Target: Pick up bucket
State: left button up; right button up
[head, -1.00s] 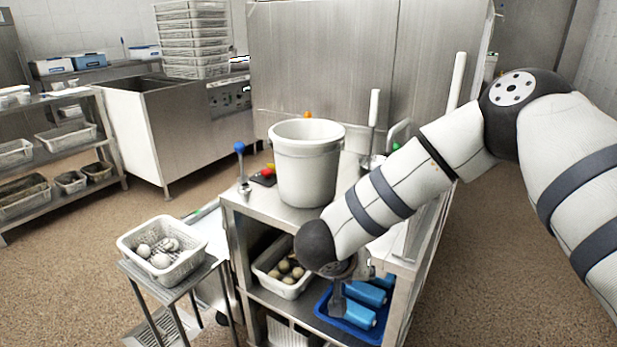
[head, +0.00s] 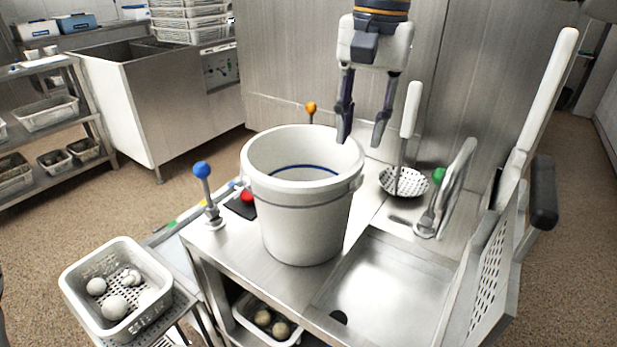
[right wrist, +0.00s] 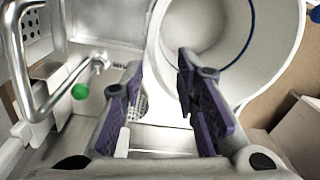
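The white bucket (head: 303,215) stands upright on the steel worktop, open at the top, with a dark blue line inside. My right gripper (head: 362,141) comes down from above at the bucket's far right rim. It is open and empty. Its left finger overlaps the rim in the head view, and its right finger is just outside the rim. In the right wrist view, the bucket (right wrist: 210,45) fills the upper right, and its rim runs up between the open fingers (right wrist: 160,65). I cannot tell whether a finger touches it. My left gripper is not in view.
A blue-knobbed lever (head: 204,190) stands left of the bucket and an orange-knobbed one (head: 311,110) behind it. A strainer (head: 404,181), a green-knobbed lever (head: 432,203) and a perforated panel (head: 487,285) stand at right. A basket of pale round items (head: 140,262) is at lower left.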

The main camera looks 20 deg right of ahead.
aim_at(348, 213)
jog(key=f, duration=0.7)
jog(key=s+a+f, duration=0.1)
jog(key=f, duration=0.2)
jog(key=shift+a+f, duration=0.1)
jog(key=shift+f, duration=0.55)
jog(key=shift+w, duration=0.1)
grip_shut()
